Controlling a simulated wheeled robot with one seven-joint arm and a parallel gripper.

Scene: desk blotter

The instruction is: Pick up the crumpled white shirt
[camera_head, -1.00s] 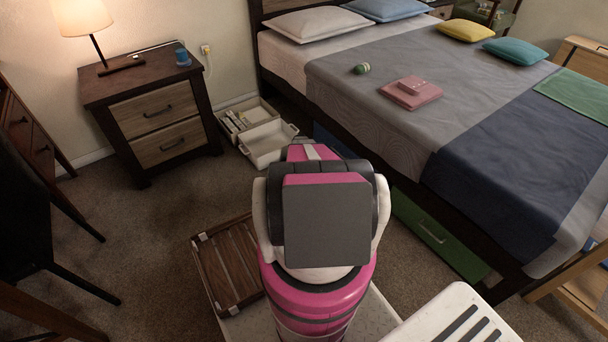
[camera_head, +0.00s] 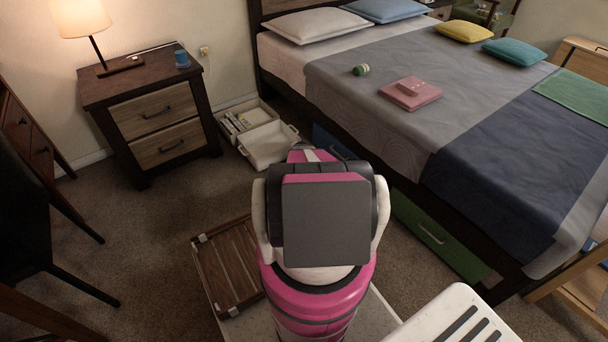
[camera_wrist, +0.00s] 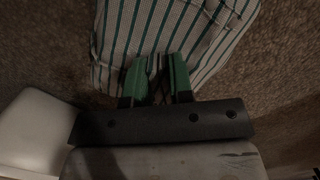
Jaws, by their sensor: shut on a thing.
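A white cloth with dark green stripes (camera_wrist: 200,30) fills the top middle of the wrist view, over brown carpet. It looks like the shirt, though it is striped rather than plain white. My gripper (camera_wrist: 157,64) has green fingers, which are close together on the lower part of the cloth with fabric between them. The cloth's far end runs out of the top of the view. In the head view my own arm hides the gripper, and I cannot see the cloth there.
The bed (camera_head: 385,150) stands to the right, with a green drawer (camera_head: 435,235) beneath. A nightstand (camera_head: 150,125) is at the left. White open trays (camera_head: 268,145) and a wooden slatted tray (camera_head: 228,265) lie on the floor. Carpet is clear between nightstand and slatted tray.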

